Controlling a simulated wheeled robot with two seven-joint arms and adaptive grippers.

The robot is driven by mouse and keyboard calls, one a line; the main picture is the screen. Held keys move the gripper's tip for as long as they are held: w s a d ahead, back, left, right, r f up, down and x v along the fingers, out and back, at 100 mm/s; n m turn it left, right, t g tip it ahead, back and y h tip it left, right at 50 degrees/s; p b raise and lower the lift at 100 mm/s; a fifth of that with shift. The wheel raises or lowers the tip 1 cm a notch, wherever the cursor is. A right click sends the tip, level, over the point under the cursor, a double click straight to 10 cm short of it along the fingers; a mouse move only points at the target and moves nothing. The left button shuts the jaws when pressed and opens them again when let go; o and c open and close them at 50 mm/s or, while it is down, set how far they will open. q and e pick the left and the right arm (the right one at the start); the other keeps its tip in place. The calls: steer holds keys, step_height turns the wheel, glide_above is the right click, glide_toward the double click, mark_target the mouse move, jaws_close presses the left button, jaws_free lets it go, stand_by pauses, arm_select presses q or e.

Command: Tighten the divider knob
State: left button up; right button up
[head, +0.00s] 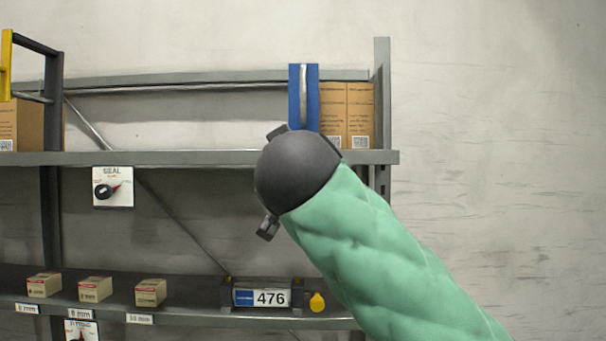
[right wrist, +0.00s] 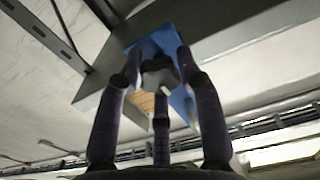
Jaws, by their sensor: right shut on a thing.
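The blue divider (head: 294,98) stands upright on the upper shelf, with a light strip down its front. My right gripper (head: 290,172) comes in from the lower right on a green-sleeved arm and covers the divider's lower part. In the right wrist view the blue divider (right wrist: 150,46) is ahead, and a pale grey knob (right wrist: 159,77) sits between the dark fingers. My right gripper (right wrist: 160,70) is shut on this knob. The knob is hidden behind the gripper in the head view. My left gripper is not in view.
Cardboard boxes (head: 345,108) stand right beside the divider. A shelf post (head: 382,100) rises at the right. A SEAL dial plate (head: 113,187) hangs below the upper shelf edge (head: 190,158). Small boxes (head: 95,289) and a 476 display unit (head: 268,297) with a yellow knob are on the lower shelf.

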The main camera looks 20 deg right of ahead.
steer(key=shift+d+r, duration=0.1)
stand_by(0.5)
steer(key=o, duration=1.2)
steer(key=shift+c, duration=0.2)
steer(key=v, duration=1.2)
